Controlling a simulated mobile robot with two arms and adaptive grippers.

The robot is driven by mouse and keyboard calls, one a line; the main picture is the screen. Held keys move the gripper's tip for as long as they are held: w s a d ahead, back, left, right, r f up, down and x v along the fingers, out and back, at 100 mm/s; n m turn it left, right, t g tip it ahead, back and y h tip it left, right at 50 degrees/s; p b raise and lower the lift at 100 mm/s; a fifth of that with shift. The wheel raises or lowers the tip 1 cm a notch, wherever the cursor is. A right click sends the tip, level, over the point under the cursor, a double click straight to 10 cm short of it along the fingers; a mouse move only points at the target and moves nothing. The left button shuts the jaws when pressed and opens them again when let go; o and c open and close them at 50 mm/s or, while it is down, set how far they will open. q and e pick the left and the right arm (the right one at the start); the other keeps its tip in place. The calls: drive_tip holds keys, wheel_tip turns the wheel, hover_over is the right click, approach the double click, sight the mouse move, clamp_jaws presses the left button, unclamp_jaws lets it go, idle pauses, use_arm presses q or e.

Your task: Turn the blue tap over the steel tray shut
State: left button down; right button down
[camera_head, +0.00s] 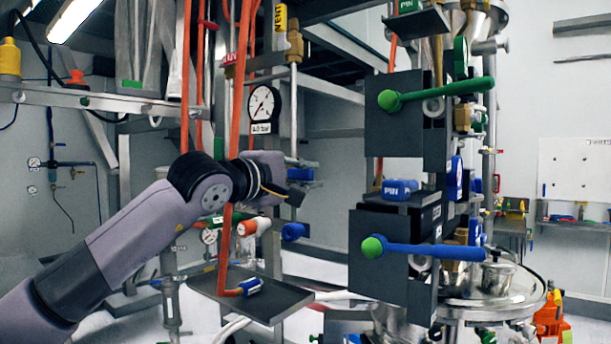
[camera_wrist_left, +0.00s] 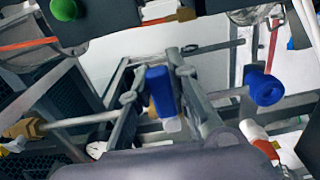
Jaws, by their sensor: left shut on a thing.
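My left gripper (camera_head: 290,186) reaches in from the left at mid-height. In the left wrist view its two grey fingers (camera_wrist_left: 158,88) stand on either side of a blue tap handle (camera_wrist_left: 160,92) and are shut on it. In the head view this blue tap (camera_head: 300,173) shows just past the fingers, partly hidden by them. A dark steel tray (camera_head: 278,300) lies lower down, below the gripper. My right gripper is not in view.
A second blue knob (camera_head: 293,231) sits below the gripper; it also shows in the left wrist view (camera_wrist_left: 265,88). A blue-ended orange hose (camera_head: 228,250) hangs onto the tray. Panels with a green lever (camera_head: 445,90) and a blue lever (camera_head: 430,251) stand to the right. A gauge (camera_head: 263,105) is above.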

use_arm(q)
drive_tip(key=shift+f, duration=0.1)
drive_tip(key=c, duration=1.5)
unclamp_jaws()
drive_tip(key=v, duration=1.2)
drive_tip(key=shift+d, duration=0.1)
